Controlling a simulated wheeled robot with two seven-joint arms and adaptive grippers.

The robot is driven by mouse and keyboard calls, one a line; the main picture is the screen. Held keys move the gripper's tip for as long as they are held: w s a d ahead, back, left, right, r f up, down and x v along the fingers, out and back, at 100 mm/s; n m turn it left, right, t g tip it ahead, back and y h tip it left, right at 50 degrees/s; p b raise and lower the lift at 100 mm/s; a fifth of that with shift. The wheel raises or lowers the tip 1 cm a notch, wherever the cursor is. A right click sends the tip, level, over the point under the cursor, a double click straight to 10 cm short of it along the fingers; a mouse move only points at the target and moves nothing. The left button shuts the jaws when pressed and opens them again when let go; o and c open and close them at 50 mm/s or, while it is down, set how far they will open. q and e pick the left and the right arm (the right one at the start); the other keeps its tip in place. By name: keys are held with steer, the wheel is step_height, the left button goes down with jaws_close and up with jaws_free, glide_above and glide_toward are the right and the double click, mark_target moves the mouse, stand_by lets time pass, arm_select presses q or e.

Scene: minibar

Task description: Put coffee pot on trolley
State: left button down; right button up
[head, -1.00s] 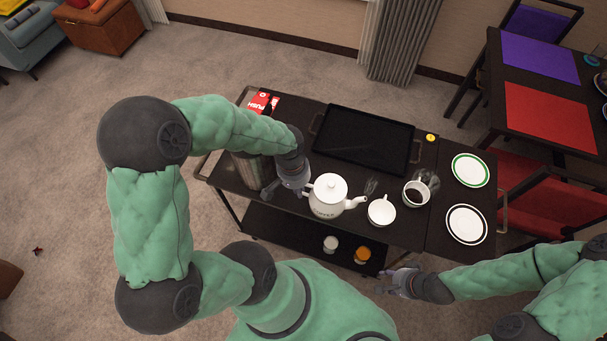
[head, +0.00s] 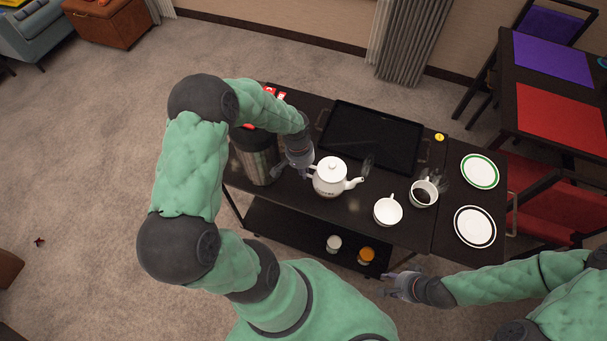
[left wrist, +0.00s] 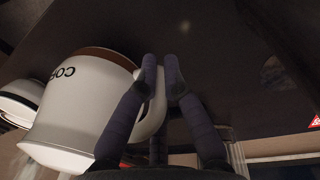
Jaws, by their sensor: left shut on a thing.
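The white coffee pot (head: 331,178) is lidded and upright over the left part of the dark trolley (head: 345,215), spout to the right. I cannot tell whether the pot's base touches the trolley top. My right gripper (head: 388,284) is open and empty in front of the trolley.
A black tray (head: 372,136) lies behind the pot. A metal container (head: 255,158) is left of the gripper. Two jars (head: 334,243) (head: 366,255) sit on the lower shelf.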

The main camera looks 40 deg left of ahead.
arm_select(q)
steer(key=shift+f, duration=1)
steer(key=shift+f, duration=0.1)
steer(key=c, duration=1.8)
jaws_free()
steer(key=shift+f+b, duration=0.15)
steer(key=shift+b, duration=0.15)
steer(key=o, duration=0.4)
steer(key=shift+r, duration=0.25)
steer(key=r+p, duration=0.1)
steer(key=r, duration=0.3)
steer(key=r+p, duration=0.1)
steer(key=r, duration=0.3)
steer(key=a+r+p, duration=0.1)
steer(key=r, duration=0.2)
steer(key=shift+s+r, duration=0.25)
steer(key=shift+r, duration=0.15)
